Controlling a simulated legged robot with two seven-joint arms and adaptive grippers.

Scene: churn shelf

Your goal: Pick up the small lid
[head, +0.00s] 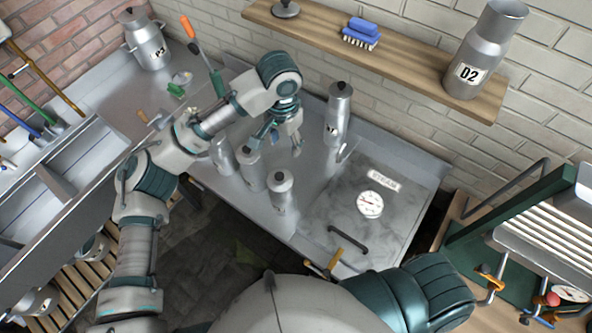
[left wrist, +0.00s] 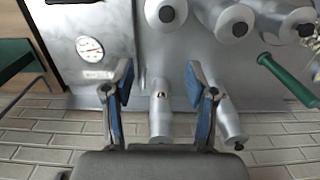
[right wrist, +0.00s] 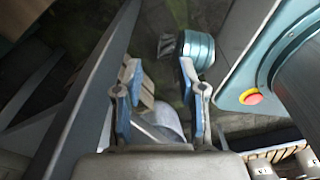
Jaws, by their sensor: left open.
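The small grey metal lid (head: 286,9) with a knob lies on the wooden wall shelf at the top of the head view, cut a little by the frame edge. I cannot make it out in either wrist view. My left gripper (head: 278,142) is open and empty above the steel counter, below and in front of the shelf, well apart from the lid. Its spread blue-padded fingers show in the left wrist view (left wrist: 159,85), with a can behind the gap. My right gripper (right wrist: 158,78) is open, its fingers apart in the right wrist view; it is hidden in the head view.
The shelf (head: 412,72) also holds a blue brush (head: 361,34) and the D2 can (head: 483,50). A tall can (head: 338,112) and several small lidded cans (head: 281,192) stand on the counter (head: 320,205).

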